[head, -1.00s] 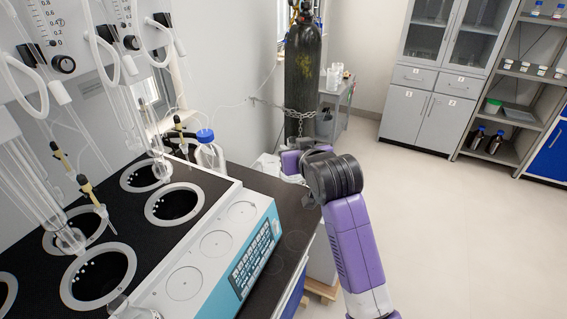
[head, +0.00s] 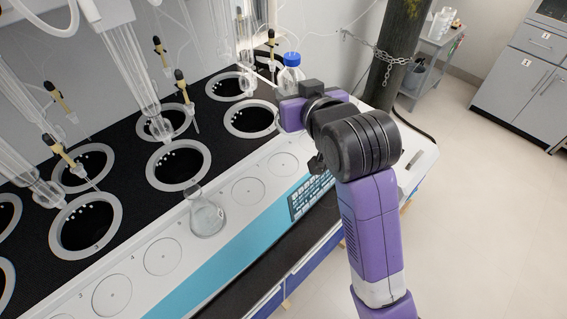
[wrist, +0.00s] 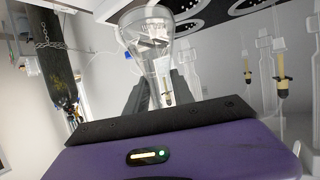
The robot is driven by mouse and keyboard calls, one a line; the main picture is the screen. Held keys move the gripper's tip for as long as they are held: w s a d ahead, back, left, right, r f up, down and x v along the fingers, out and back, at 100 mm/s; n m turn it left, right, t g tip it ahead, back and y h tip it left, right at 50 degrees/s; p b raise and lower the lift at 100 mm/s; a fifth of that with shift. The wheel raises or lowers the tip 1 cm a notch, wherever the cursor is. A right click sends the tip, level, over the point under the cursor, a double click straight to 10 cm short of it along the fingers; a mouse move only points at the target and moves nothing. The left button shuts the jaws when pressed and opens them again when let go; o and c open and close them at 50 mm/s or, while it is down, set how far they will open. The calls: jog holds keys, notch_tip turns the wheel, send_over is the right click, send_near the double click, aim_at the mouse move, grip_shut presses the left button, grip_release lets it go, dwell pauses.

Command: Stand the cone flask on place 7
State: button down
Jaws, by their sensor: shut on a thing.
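My gripper (wrist: 160,92) is shut on the neck of a clear glass cone flask (wrist: 158,38), whose wider body shows beyond the fingers in the wrist view. In the head view my arm hides the fingers and the held flask. Another cone flask (head: 206,217) stands upright on the white front ledge, on the spot after the one marked 4. Counting on from 4, place 7 (head: 283,164) is a bare ring on that ledge, left of my arm; its number is not readable.
Place 6 (head: 248,190) and place 4 (head: 162,257) are bare. Black heating wells (head: 180,165) lie behind the ledge, with glass tubes (head: 128,75) hanging above. A blue-capped bottle (head: 291,80) stands behind my wrist. A gas cylinder (wrist: 58,80) is chained at the back.

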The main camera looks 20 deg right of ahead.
jog(key=s+a+r+y, duration=0.1)
jog(key=s+a, duration=0.1)
jog(key=a, duration=0.2)
jog(key=shift+n, duration=0.4)
jog(key=f, duration=1)
jog(key=shift+s+d, duration=0.35)
jog(key=shift+f, duration=0.1)
jog(key=c, duration=1.1)
grip_release()
